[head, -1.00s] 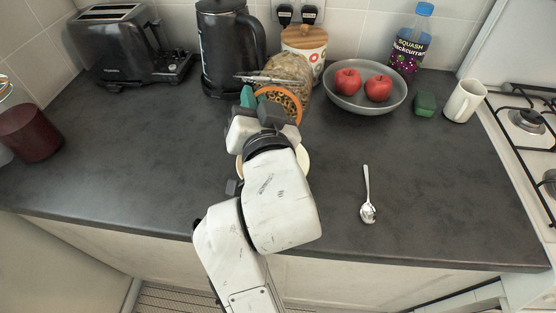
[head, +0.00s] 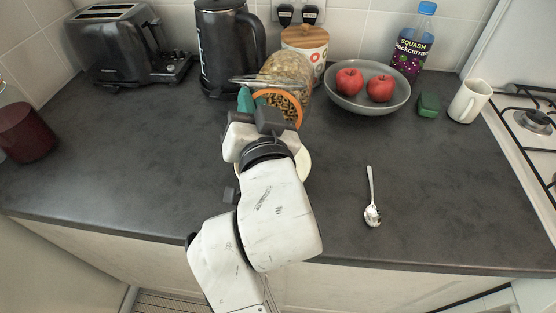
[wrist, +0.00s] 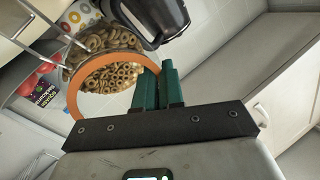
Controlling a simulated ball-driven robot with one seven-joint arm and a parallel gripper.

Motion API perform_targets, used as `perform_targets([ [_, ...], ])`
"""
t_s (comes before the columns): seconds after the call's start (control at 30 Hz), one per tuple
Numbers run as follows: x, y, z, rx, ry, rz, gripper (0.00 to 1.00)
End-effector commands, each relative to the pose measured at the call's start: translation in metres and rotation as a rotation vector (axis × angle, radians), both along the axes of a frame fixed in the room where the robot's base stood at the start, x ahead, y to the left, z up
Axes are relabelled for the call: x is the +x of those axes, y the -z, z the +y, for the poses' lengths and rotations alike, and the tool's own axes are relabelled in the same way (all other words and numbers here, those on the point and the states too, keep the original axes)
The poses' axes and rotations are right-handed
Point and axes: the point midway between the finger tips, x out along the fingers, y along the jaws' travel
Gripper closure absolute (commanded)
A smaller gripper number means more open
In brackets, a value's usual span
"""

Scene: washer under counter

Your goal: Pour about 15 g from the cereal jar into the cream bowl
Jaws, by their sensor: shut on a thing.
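The cereal jar (head: 287,72) is clear glass with an orange ring at its mouth and a wire-hinged lid swung open. It holds many brown cereal rings and is tilted, its mouth towards me. It also shows in the wrist view (wrist: 104,42), with cereal near the orange rim. My gripper (wrist: 158,75) has teal fingers shut on the jar's rim; they also show in the head view (head: 246,100). The cream bowl (head: 305,163) is on the counter below, mostly hidden behind my arm; only part of its right edge shows. I see no cereal falling.
A black kettle (head: 222,48) and a lidded canister (head: 305,45) stand behind the jar. A grey bowl of apples (head: 366,101) is to the right, with a spoon (head: 371,196) in front. A toaster (head: 120,48) is at the back left.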

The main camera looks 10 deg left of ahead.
Motion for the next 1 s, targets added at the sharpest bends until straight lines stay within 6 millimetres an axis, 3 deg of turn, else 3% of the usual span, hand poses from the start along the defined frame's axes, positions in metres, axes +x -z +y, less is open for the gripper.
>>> perform_targets([
  [1.0,-0.0058,-0.002,-0.0001,-0.002,0.001,-0.071,1.0],
])
